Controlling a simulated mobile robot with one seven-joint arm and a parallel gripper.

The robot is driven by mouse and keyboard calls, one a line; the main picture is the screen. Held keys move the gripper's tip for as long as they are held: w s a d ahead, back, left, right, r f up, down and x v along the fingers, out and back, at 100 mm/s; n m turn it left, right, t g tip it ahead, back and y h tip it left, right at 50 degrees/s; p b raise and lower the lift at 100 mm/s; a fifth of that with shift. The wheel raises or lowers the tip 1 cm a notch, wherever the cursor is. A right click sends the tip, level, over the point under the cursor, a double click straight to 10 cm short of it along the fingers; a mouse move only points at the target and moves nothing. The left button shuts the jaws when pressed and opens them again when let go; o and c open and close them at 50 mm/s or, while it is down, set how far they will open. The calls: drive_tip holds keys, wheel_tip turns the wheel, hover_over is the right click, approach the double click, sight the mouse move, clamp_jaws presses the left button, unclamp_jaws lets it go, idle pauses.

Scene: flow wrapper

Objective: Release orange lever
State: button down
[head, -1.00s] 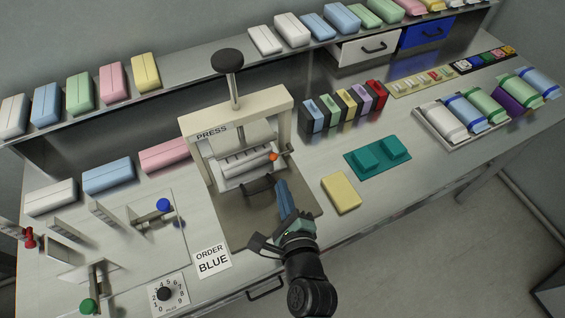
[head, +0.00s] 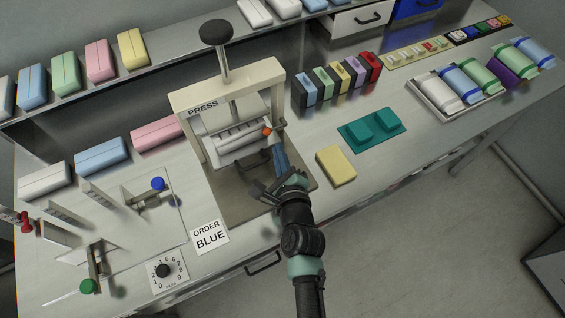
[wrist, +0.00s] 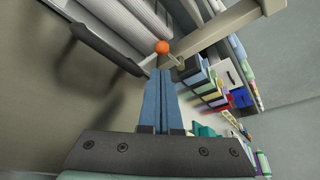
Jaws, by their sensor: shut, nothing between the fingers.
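The orange lever's ball knob (head: 267,131) is at the right side of the press (head: 187,104), by its right post. In the wrist view the orange knob (wrist: 162,47) sits on a thin rod just beyond my fingertips. My gripper (head: 279,150) has blue fingers, shut together and empty, pointing at the lever from the front. In the wrist view the shut fingers (wrist: 159,75) end just below the knob. I cannot tell whether they touch it. The press's black handle (head: 252,163) lies left of the fingers.
A yellow block (head: 336,166) and a teal fixture (head: 371,130) lie right of the press. Several coloured holders (head: 337,82) stand behind. An order card (head: 209,237) and a dial (head: 165,270) are at the front left. The counter's front edge is clear.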

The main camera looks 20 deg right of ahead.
drive_tip(key=shift+x, duration=1.7)
